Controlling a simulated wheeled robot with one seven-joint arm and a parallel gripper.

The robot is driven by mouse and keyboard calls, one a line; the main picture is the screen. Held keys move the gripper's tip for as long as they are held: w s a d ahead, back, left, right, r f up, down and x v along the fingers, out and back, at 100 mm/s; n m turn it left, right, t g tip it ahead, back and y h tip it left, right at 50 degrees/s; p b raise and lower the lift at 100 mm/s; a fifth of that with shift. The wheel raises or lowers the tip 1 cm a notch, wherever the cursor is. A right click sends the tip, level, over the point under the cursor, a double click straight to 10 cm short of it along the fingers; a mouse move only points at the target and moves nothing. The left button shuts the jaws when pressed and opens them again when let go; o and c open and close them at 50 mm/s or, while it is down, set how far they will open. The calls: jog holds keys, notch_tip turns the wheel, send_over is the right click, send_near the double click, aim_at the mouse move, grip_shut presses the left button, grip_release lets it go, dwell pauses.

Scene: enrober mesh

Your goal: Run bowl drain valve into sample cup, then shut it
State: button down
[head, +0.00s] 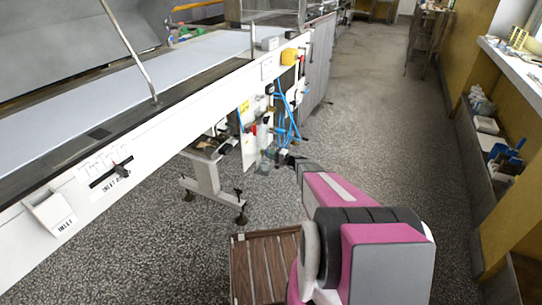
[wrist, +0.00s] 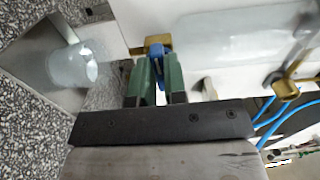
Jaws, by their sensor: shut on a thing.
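My gripper (wrist: 156,78) has two green fingers and is shut on a blue valve handle (wrist: 157,47) in the wrist view. The handle sits on a brass fitting (wrist: 139,50) against a white surface. A pale translucent cup (wrist: 72,66) stands on a metal ledge (wrist: 32,57) to the left of the fingers, apart from them. I cannot tell whether it holds anything. In the head view my gripper (head: 287,160) is at the machine's side, low beside the hoses; the handle is too small to make out there.
Blue hoses (head: 290,125) hang just beyond my gripper, with a clear cylinder (wrist: 235,32) and another brass fitting (wrist: 286,90) near it. A conveyor (head: 120,85) runs along the left. A slatted wooden crate (head: 262,268) stands close below my arm. The aisle floor (head: 370,90) is free.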

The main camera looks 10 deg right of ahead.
jog(key=c, duration=1.2)
grip_release()
jog(key=shift+o, duration=0.2)
jog(key=v, duration=1.1)
